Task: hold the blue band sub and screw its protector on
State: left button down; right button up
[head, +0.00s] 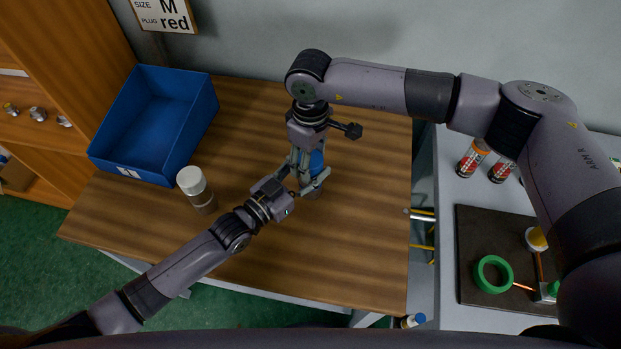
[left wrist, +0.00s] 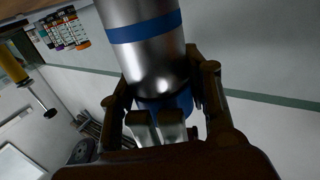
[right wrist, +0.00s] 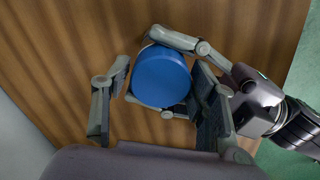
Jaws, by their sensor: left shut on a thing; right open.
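The blue band sub (left wrist: 158,62) is a steel cylinder with a blue ring, large in the left wrist view. My left gripper (head: 312,188) is shut on it above the wooden table. Its blue protector (right wrist: 162,77) sits at the sub's upper end, seen from above in the right wrist view. It also shows in the head view (head: 317,160). My right gripper (right wrist: 160,92) is open, with one finger on each side of the protector and gaps visible. Whether the threads are engaged is hidden.
A blue bin (head: 145,125) stands at the table's back left. A cylinder with a white top (head: 192,182) stands in front of it. The wooden table (head: 360,230) is clear on the right. A side bench holds cans (head: 472,158) and a green ring (head: 493,273).

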jog(key=shift+c, duration=0.4)
jog(key=c, duration=0.9)
jog(key=shift+m, duration=1.6)
jog(key=shift+c, duration=0.2)
jog(key=o, duration=1.3)
